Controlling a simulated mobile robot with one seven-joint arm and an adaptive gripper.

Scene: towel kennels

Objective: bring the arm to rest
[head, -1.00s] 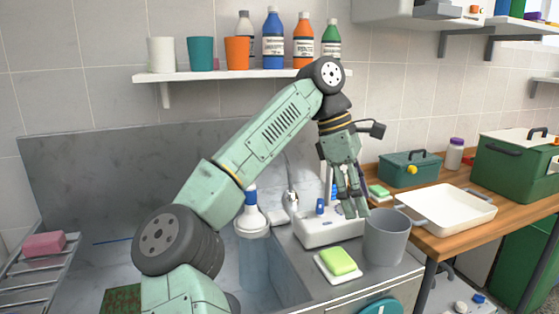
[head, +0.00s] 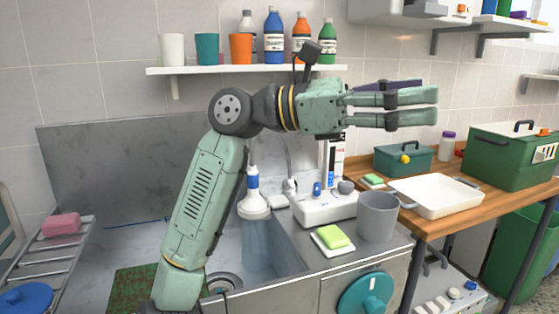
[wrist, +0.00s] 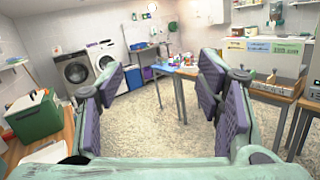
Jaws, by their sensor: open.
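My gripper (head: 432,106) is raised above the sink unit and points to the right, roughly level, with its fingers below the height of the wall shelf. In the wrist view its fingers (wrist: 160,95) stand wide apart with purple pads, and nothing is between them. My arm rises from the lower left and bends at the elbow in front of the wall shelf. The gripper touches nothing that I can see.
Below are a grey cup (head: 377,217), a green sponge (head: 333,237) on a white dish and a white device (head: 325,208). A wall shelf (head: 215,70) holds bottles and cups. A wooden table (head: 440,226) bears a white tray (head: 452,210). The wrist view faces open floor (wrist: 150,130).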

